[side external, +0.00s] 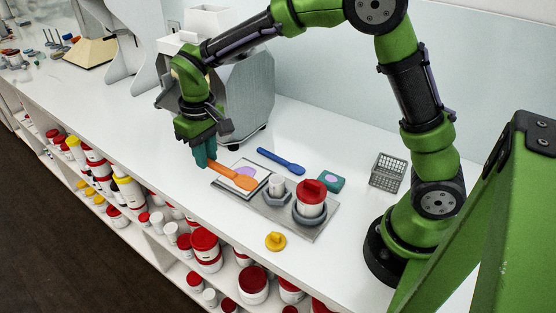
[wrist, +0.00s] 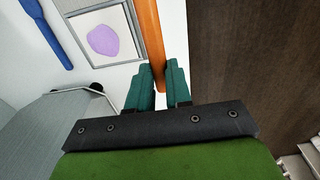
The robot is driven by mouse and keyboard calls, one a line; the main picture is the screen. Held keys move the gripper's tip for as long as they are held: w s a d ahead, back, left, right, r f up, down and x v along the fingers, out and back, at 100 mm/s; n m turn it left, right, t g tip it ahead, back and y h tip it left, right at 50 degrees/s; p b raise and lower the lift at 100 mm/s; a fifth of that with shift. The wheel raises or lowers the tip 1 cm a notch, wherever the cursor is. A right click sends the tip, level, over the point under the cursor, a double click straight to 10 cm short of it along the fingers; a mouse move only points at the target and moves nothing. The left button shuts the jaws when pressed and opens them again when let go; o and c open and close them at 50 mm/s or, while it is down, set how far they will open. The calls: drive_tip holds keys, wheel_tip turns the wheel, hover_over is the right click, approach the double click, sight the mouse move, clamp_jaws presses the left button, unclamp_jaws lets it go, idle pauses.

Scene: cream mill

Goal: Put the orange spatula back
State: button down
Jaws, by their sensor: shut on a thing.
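My gripper (side external: 206,157) has teal fingers shut on the narrow end of the orange spatula (side external: 231,178). The spatula's wider end points right, over or near a white square plate (side external: 222,184) with a dark edge and a purple patch (side external: 247,170). I cannot tell whether the spatula touches anything below it. In the wrist view, the orange spatula (wrist: 150,30) runs up from between my gripper's fingers (wrist: 160,78), beside the plate's purple patch (wrist: 104,40). Its far end is out of that view.
A blue spatula (side external: 281,161) lies behind the plate. A grey tray (side external: 316,229) holds a red-lidded jar (side external: 311,196) and a pale weight-like piece (side external: 276,188). A yellow lid (side external: 275,241), teal box (side external: 331,181) and wire basket (side external: 388,171) stand nearby. A grey machine (side external: 248,95) stands behind my gripper.

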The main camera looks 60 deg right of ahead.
sight(215, 204)
wheel_tip(215, 204, down, 13)
drive_tip(key=shift+r, duration=0.1)
idle(0.4)
drive_tip(key=c, duration=1)
unclamp_jaws()
drive_tip(key=shift+c, duration=0.2)
drive_tip(key=r, duration=1.1)
drive_tip(key=shift+s+r, duration=0.2)
drive_tip(key=shift+r, duration=0.2)
drive_tip(key=s+d+r+m+t+y, duration=0.1)
drive_tip(key=s+d+r+m+t, duration=0.1)
drive_tip(key=s+d+r, duration=0.45)
drive_tip(key=s+d+r+m+t, duration=0.1)
drive_tip(key=s+r+t, duration=0.1)
drive_tip(key=s, duration=0.4)
drive_tip(key=s+r+m+t+y, duration=0.1)
drive_tip(key=s+r+t, duration=0.1)
drive_tip(key=s, duration=0.5)
drive_tip(key=shift+d+r+t, duration=0.3)
drive_tip(key=shift+d+r, duration=0.1)
drive_tip(key=shift+r, duration=0.4)
